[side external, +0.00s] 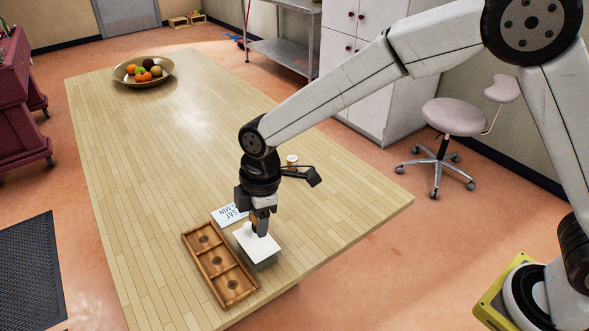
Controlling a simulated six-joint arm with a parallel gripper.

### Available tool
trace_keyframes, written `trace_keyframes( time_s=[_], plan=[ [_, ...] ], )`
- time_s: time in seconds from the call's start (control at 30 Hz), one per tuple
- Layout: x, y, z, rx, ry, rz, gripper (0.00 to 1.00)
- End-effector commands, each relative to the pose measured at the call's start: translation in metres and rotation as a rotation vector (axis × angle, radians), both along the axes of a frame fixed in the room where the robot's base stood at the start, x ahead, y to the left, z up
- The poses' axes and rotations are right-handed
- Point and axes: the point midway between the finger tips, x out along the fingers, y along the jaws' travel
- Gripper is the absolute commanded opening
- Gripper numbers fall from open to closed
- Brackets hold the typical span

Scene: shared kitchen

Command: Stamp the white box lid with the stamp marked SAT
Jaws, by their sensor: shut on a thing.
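My gripper (260,228) points down at the white box (265,244) near the table's front end. It is shut on a small stamp, mostly hidden between the fingers; a bit of brown shows at the fingertips. The stamp is at or just above the white lid; I cannot tell whether they touch. A white card (229,213) with dark lettering, including what looks like SAT, lies behind and left of the box. Any mark on the lid under the gripper is hidden.
A small white-topped object (292,160) stands behind my gripper. A fruit bowl (165,77) sits at the far end. The table's middle is clear.

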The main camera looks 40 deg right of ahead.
Motion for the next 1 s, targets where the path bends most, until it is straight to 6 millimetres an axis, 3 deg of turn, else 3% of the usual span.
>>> trace_keyframes(
  time_s=[0.47, 1.0],
  plan=[
    [-0.001, 0.003, -0.006, 0.0, 0.0, 0.0, 0.0],
    [-0.001, 0.003, -0.036, 0.001, 0.0, 0.0, 0.0]
  ],
)
